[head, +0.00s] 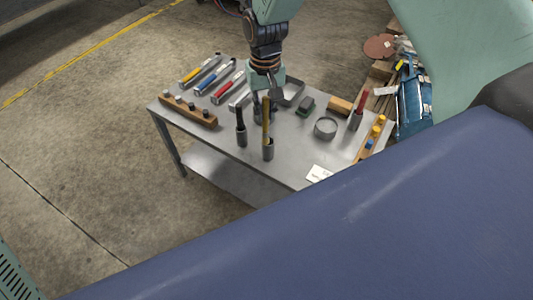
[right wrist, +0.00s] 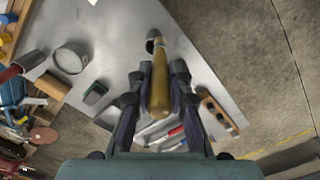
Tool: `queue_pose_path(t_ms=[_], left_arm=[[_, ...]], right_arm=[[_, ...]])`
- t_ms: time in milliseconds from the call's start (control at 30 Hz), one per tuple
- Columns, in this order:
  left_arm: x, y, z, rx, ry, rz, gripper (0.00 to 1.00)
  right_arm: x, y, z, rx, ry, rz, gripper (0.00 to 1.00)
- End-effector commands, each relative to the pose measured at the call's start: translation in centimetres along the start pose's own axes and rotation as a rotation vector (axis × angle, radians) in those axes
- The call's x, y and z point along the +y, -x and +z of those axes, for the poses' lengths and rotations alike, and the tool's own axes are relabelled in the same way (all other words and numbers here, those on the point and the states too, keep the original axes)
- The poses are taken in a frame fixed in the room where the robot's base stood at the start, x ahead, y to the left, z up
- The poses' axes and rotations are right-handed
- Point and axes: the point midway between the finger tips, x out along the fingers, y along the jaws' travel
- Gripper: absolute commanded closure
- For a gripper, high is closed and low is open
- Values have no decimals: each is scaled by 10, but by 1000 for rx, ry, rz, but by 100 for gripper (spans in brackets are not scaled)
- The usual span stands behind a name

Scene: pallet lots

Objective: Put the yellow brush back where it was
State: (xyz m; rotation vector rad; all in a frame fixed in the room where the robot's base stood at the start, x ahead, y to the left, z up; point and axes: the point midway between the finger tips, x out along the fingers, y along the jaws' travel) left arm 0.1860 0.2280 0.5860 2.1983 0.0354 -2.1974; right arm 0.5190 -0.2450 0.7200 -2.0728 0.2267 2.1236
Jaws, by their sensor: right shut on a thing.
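The yellow brush (head: 266,122) is upright, with its yellow handle between the fingers of my right gripper (head: 263,97). The right wrist view shows the handle (right wrist: 160,85) held between both fingers of the gripper (right wrist: 155,95). Its lower end meets a small grey cup (head: 268,150) near the table's front edge. I cannot tell how deep it sits in the cup. A black-handled brush (head: 240,118) stands in a similar cup just left of it. My left gripper is not in view.
The metal table (head: 215,145) carries a wooden block with several pegs (head: 188,111), several coloured tools (head: 210,82), a grey ring-shaped container (head: 325,128), a dark green block (head: 306,105) and a white card (head: 318,173). A peg rack (head: 371,140) lies along the right edge.

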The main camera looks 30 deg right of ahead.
Motion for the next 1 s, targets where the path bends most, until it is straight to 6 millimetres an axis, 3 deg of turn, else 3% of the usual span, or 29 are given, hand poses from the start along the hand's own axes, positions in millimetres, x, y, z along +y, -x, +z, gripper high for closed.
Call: queue_pose_path(t_ms=[133, 400, 667, 867, 1000], left_arm=[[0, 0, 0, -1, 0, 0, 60], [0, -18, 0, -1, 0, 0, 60], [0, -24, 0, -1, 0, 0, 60], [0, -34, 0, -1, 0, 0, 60], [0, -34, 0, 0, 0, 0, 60]], right_arm=[[11, 9, -13, 18, -28, 8, 100], [12, -38, -14, 18, -30, 11, 100], [10, -57, -16, 20, -29, 10, 100], [9, -85, -17, 18, -28, 11, 100], [9, -88, -18, 21, -28, 10, 100]])
